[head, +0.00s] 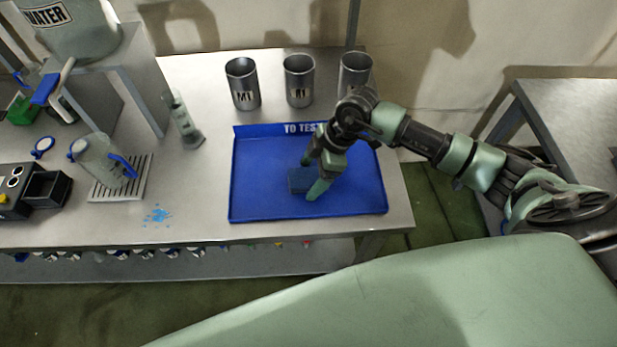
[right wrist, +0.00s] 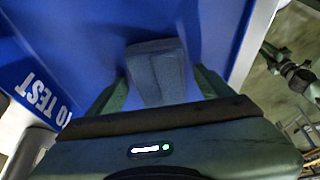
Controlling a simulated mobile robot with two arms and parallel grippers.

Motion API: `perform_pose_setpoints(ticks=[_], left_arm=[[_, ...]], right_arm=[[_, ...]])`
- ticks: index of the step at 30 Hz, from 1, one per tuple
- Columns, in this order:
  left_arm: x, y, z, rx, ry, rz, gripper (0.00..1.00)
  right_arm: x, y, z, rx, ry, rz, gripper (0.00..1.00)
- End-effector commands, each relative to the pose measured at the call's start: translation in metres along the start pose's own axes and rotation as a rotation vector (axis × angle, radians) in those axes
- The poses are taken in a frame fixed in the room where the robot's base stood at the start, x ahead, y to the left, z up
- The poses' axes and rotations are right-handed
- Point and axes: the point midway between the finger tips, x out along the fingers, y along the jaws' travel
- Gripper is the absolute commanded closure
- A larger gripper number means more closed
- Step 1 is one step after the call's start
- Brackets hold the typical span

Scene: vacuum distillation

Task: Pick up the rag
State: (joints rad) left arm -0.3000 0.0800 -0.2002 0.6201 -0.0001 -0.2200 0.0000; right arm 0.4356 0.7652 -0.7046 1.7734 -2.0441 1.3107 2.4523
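The rag (head: 299,180) is a small dark blue folded block lying in the blue "TO TEST" tray (head: 262,200). My right gripper (head: 312,178) reaches down over the tray with its fingers on either side of the rag. In the right wrist view the rag (right wrist: 157,74) sits between the two green fingertips (right wrist: 160,80), with a gap visible at least on the right side. The fingers are spread and the rag appears to rest on the tray floor. My left gripper is not in view.
Three metal cups (head: 299,80) stand behind the tray. A blue splash (head: 157,214) marks the steel table (head: 200,180) left of the tray. A glass jug (head: 103,160) stands on a drain grate (head: 138,185), and a small cylinder (head: 183,122) stands nearby.

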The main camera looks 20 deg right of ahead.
Motion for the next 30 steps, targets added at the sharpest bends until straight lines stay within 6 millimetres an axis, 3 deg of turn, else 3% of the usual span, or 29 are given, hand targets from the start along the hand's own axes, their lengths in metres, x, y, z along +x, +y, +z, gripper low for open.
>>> perform_pose_setpoints(ticks=[1,6,7,20,26,30], left_arm=[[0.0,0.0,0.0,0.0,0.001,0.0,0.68],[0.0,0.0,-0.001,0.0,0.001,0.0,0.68],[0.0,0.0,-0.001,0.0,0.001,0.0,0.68],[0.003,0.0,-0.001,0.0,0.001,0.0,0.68],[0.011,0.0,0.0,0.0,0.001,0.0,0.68],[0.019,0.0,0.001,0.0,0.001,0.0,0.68]], right_arm=[[0.0,0.0,0.0,0.0,0.0,0.0,0.32],[0.0,0.0,0.0,0.0,0.0,0.0,0.79],[0.0,0.0,0.0,0.0,0.0,0.0,0.84],[-0.012,0.001,-0.005,-0.002,0.002,0.002,0.84],[-0.047,0.002,-0.02,-0.004,0.003,0.006,0.84],[-0.086,0.002,-0.036,-0.006,0.002,0.009,0.84]])
